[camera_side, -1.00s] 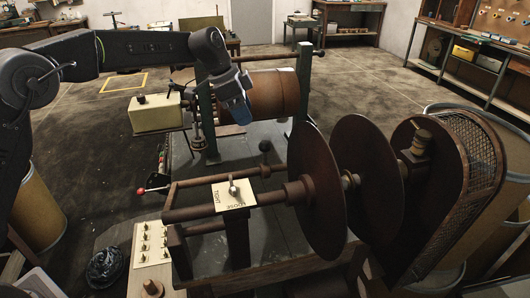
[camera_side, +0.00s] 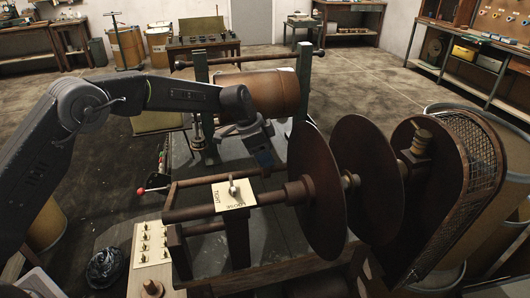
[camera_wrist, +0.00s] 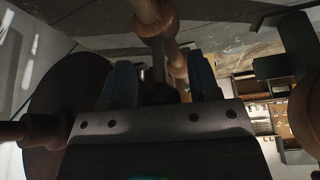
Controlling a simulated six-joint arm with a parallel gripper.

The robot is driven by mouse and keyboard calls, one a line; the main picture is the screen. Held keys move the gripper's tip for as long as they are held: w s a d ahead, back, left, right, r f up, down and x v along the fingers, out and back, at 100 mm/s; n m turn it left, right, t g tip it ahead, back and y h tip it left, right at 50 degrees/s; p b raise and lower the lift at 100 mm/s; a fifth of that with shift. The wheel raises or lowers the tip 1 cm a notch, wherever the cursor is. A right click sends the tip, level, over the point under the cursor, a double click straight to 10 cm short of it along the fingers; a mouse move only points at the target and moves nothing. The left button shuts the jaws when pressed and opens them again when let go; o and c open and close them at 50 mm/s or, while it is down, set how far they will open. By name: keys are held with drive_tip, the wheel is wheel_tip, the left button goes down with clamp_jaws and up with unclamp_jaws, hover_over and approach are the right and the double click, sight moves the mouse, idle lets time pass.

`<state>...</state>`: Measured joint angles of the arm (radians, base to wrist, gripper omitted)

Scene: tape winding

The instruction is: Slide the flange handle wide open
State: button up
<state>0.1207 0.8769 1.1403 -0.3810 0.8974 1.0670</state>
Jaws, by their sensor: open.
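My gripper (camera_side: 264,157) is low over the rear rail of the winding machine, left of the front brown flange disc (camera_side: 318,195). In the wrist view its two blue fingers (camera_wrist: 162,82) stand apart. A dark rounded knob, seemingly the flange handle (camera_wrist: 160,94), shows between them with a grey stem behind it. I cannot tell whether either finger touches it. In the side view my gripper hides the handle. A second brown disc (camera_side: 362,165) stands to the right on the same shaft, apart from the front one.
A cream plate marked TIGHT and LOOSE (camera_side: 235,196) with a small lever sits in front of the rail. A red-knobbed lever (camera_side: 141,190) is at the left. A brown drum (camera_side: 255,92) in a green frame stands behind. A mesh guard (camera_side: 475,150) is at the right.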

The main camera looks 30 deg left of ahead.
clamp_jaws()
idle(0.6)
